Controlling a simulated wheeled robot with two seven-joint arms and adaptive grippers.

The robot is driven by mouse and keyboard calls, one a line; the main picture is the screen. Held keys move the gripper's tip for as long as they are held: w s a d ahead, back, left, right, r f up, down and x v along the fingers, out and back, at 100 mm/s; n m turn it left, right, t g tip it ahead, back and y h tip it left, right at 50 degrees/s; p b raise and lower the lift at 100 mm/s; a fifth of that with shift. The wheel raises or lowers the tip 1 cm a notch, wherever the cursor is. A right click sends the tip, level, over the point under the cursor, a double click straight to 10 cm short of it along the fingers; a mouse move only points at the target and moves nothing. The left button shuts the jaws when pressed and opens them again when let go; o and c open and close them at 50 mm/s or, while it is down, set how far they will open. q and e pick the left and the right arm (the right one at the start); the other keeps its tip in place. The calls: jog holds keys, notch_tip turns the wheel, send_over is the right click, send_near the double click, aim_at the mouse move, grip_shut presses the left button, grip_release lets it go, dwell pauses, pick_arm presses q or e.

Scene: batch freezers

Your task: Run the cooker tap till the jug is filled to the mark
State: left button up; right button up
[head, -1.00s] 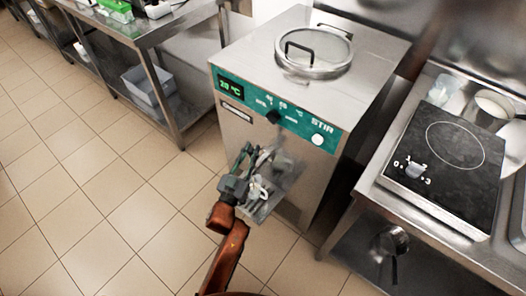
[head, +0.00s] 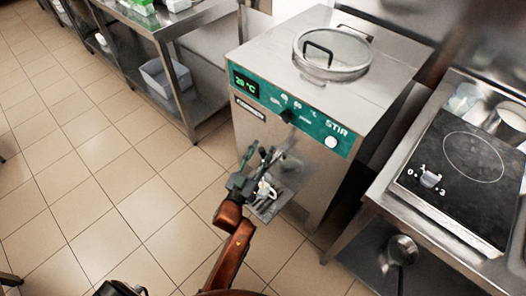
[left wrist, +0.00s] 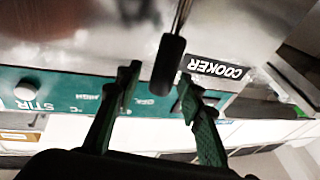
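The cooker (head: 310,190) is a steel box with a green panel, a round glass lid on top and a "20 °C" display. It also shows in the left wrist view by its COOKER label (left wrist: 215,68). My left gripper (head: 260,156) is at the lower front of the cooker. In the left wrist view the fingers of my left gripper (left wrist: 158,88) stand apart, with the black grip of a tap lever (left wrist: 169,62) between their tips; I cannot tell if they touch it. A see-through shape, perhaps the jug (head: 290,166), is partly hidden behind the gripper; its level and mark cannot be read.
A steel counter with a black hob (head: 465,165) stands to the right, with a pan (head: 402,250) on its lower shelf. A steel table (head: 160,30) with a grey bin (head: 165,80) below stands at the back left. The tiled floor at left is clear.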

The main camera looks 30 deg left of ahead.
pick_arm(q)
notch_tip(320, 180, up, 10)
dwell(0.6)
dwell(7.0)
